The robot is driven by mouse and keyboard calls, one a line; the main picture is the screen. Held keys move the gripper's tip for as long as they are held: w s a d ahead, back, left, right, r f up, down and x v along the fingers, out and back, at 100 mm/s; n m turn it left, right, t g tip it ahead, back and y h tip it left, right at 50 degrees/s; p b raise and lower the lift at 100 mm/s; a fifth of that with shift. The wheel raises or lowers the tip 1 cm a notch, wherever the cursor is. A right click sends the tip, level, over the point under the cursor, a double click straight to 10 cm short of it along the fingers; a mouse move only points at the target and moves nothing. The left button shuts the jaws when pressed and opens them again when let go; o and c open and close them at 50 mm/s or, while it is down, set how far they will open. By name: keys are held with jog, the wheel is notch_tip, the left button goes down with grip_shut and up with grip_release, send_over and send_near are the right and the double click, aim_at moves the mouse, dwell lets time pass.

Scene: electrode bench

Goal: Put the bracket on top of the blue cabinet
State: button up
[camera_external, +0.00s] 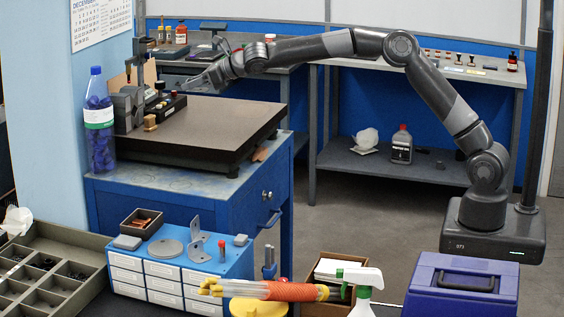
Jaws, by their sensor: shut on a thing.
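My gripper (207,80) is high at the upper left, over the back part of the dark surface plate. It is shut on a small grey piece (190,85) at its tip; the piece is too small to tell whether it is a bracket. A grey L-shaped bracket (197,246) with holes stands upright on the small blue drawer cabinet (240,264) at the front, well below my gripper. A larger blue cabinet (190,212) stands behind it and carries the surface plate (205,125).
A round grey disc (165,249) and a parts box (141,224) crowd the drawer cabinet's top. The plate's middle and right are clear. A spray bottle (360,283) stands in front.

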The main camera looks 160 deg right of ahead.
jog(key=shift+s+a+r, duration=0.2)
jog(key=shift+s+r, duration=0.3)
jog(key=shift+s, duration=0.25)
